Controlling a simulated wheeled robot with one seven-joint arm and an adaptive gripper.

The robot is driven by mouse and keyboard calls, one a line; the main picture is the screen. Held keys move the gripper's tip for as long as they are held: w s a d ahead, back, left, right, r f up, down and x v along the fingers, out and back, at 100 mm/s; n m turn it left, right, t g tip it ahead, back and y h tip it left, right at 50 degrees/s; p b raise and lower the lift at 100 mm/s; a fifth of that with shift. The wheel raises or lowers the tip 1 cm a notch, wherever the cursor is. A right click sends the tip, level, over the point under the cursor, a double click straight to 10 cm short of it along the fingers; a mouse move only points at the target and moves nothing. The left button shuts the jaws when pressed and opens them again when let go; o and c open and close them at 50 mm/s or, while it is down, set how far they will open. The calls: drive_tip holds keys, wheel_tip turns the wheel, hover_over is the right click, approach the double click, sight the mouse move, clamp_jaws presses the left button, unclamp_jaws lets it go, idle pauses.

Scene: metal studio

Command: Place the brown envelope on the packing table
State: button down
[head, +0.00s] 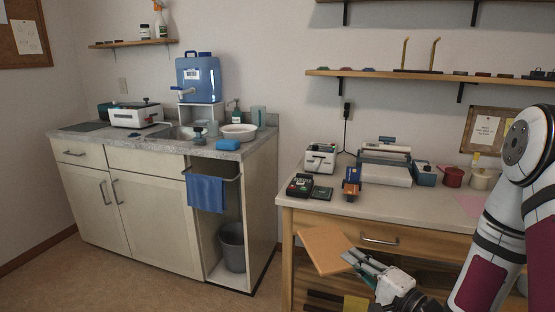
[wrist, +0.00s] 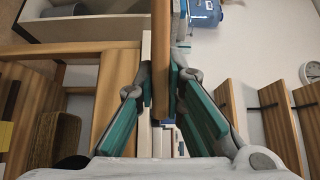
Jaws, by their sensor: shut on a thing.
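The brown envelope (head: 325,249) shows in the head view as a flat orange-brown rectangle, tilted, in front of the drawer side of a wooden table (head: 430,206) with a pale top. My gripper (head: 353,259) is shut on the envelope's right edge and holds it clear of the floor. In the wrist view the envelope (wrist: 161,45) is seen almost edge-on, upright between the two teal finger pads of my gripper (wrist: 162,86). Whether the envelope touches the table front cannot be told.
On the tabletop stand a label printer (head: 320,158), a dark card terminal (head: 300,185), a blue-orange tool (head: 351,184), a grey-white machine (head: 386,163) and a red pot (head: 453,177). The front strip of the top is clear. A sink counter (head: 225,149) stands at left.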

drive_tip(key=r+m+h+p, duration=0.1)
drive_tip(key=r+p, duration=0.1)
drive_tip(key=r+m+t+h+p, duration=0.1)
drive_tip(key=r+p, duration=0.1)
drive_tip(key=p, duration=0.1)
drive_tip(key=r+t+h+p, duration=0.1)
drive_tip(key=r+h+p, duration=0.1)
drive_tip(key=shift+w+r+m+p, duration=0.3)
drive_tip(key=shift+w+m, duration=0.1)
drive_tip(key=s+r+m+t+h+p, duration=0.1)
drive_tip(key=s+r+m+h+p, duration=0.2)
drive_tip(key=p, duration=0.7)
drive_tip(key=shift+s+d+r+m+h, duration=0.35)
drive_tip(key=shift+d+r+m+h, duration=0.1)
drive_tip(key=shift+r+h, duration=1)
